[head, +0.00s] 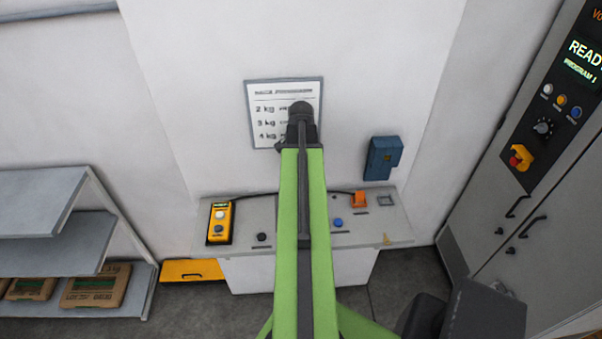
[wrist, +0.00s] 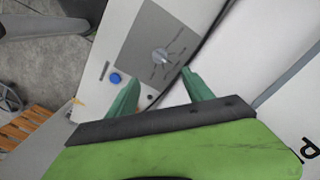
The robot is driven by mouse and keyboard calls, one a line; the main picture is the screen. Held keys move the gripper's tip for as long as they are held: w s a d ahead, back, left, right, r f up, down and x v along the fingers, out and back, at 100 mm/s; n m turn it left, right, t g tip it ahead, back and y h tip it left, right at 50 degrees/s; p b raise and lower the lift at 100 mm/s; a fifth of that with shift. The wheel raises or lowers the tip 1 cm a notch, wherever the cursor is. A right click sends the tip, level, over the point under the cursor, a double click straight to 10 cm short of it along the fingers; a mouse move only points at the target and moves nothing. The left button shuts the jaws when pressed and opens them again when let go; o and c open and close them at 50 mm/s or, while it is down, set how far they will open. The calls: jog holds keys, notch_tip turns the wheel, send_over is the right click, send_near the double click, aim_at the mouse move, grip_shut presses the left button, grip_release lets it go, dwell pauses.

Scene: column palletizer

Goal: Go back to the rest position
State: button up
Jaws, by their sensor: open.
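My gripper (wrist: 158,95) shows in the wrist view with its two green fingers spread apart and nothing between them. In the head view my green arm stretches forward over the middle of a grey console. The arm's far end is in front of a white wall sign, and the fingers are hidden there.
A blue wall box (head: 383,158) hangs above. Shelves with brown packages (head: 97,287) stand left; a control cabinet (head: 540,250) stands right.

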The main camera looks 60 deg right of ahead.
jog(key=shift+r, duration=0.6)
